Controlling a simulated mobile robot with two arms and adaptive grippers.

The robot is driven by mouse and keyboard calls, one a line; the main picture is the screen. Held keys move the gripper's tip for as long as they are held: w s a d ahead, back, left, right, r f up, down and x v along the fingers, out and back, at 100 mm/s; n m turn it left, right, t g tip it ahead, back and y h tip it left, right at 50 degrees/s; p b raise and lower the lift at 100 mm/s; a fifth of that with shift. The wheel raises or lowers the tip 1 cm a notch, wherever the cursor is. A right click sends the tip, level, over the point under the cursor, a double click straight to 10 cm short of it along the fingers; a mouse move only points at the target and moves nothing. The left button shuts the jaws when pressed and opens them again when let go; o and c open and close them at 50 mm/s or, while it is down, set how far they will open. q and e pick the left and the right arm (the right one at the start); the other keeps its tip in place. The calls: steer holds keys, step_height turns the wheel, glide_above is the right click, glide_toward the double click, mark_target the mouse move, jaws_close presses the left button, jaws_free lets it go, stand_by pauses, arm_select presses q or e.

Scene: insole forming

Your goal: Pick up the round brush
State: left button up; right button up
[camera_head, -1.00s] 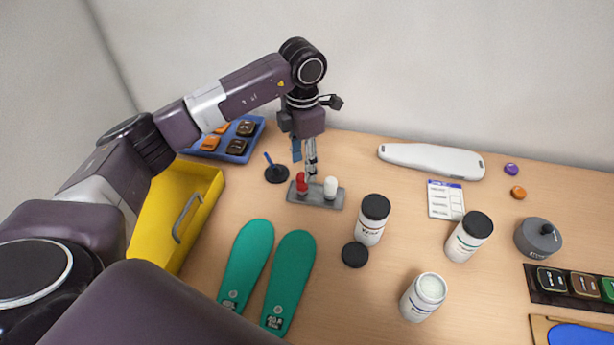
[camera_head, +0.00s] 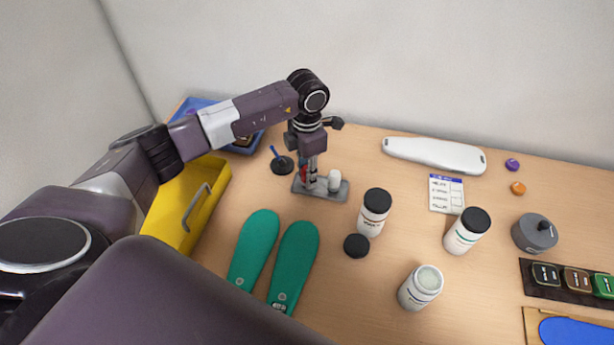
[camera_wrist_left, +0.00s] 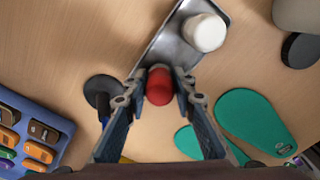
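A small grey metal stand (camera_head: 335,193) holds a red rounded piece and a white rounded piece (camera_head: 334,180) side by side. The red piece (camera_wrist_left: 159,86) looks like the round brush, though its bristles or shaft cannot be made out. My left gripper (camera_head: 310,180) points down over the stand at the red piece and partly hides it in the head view. In the left wrist view, its two fingers (camera_wrist_left: 160,76) stand on either side of the red piece, very close, seemingly with a slight gap. My right gripper is in neither view.
A black disc with a blue stick (camera_head: 283,165) stands left of the stand. The yellow bin (camera_head: 200,205), teal insoles (camera_head: 254,243), a black-lidded jar (camera_head: 374,212) and a black cap (camera_head: 357,246) lie around it. A white long object (camera_head: 434,154) lies behind, to the right.

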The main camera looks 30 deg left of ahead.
arm_select(q)
jaws_close()
steer(key=shift+r, duration=0.15)
steer(key=shift+w+r, duration=0.1)
steer(key=shift+r, duration=0.5)
step_height(320, 180, up, 19)
steer(key=b, duration=0.4)
steer(key=shift+f, duration=0.2)
